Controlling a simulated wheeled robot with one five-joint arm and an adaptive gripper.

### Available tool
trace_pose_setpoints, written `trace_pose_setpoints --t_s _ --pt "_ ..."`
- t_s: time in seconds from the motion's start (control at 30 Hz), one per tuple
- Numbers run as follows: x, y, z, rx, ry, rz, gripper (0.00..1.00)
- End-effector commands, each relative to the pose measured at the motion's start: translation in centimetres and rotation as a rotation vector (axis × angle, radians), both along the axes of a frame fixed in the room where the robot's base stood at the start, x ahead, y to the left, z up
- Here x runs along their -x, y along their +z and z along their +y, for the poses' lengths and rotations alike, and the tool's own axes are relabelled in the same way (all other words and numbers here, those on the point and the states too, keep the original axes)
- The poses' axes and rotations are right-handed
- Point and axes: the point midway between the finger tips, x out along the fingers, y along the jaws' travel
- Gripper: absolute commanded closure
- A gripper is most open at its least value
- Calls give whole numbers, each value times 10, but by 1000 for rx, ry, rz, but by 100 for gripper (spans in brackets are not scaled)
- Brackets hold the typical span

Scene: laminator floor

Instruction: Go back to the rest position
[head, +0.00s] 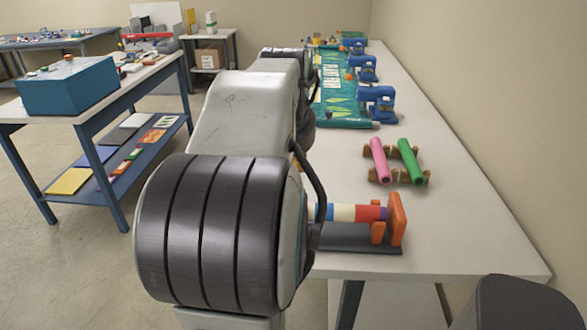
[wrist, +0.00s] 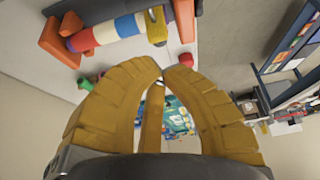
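My gripper (wrist: 167,76) shows in the wrist view, with yellow curved fingers whose tips almost meet and nothing held between them. In the head view my own arm hides it. A roll with coloured bands (head: 344,213) lies on a dark stand with orange end pieces (head: 397,219) at the near end of the white bench. The roll also shows at the top of the wrist view (wrist: 105,32), apart from my fingers.
Pink (head: 380,160) and green (head: 411,161) rolls rest on brown cradles farther along the bench (head: 459,225). Blue machines (head: 377,104) stand beside a teal mat (head: 340,113). A blue table with a teal box (head: 68,88) stands at left. The floor between is clear.

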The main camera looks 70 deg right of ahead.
Motion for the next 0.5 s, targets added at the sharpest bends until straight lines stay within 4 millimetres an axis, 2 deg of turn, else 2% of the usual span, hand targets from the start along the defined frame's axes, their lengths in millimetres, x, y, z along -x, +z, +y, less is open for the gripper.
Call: trace_pose_setpoints --t_s 0.2,0.5 --pt "4 20 10 2 0 -1 100" --pt "5 26 14 -1 0 0 100"
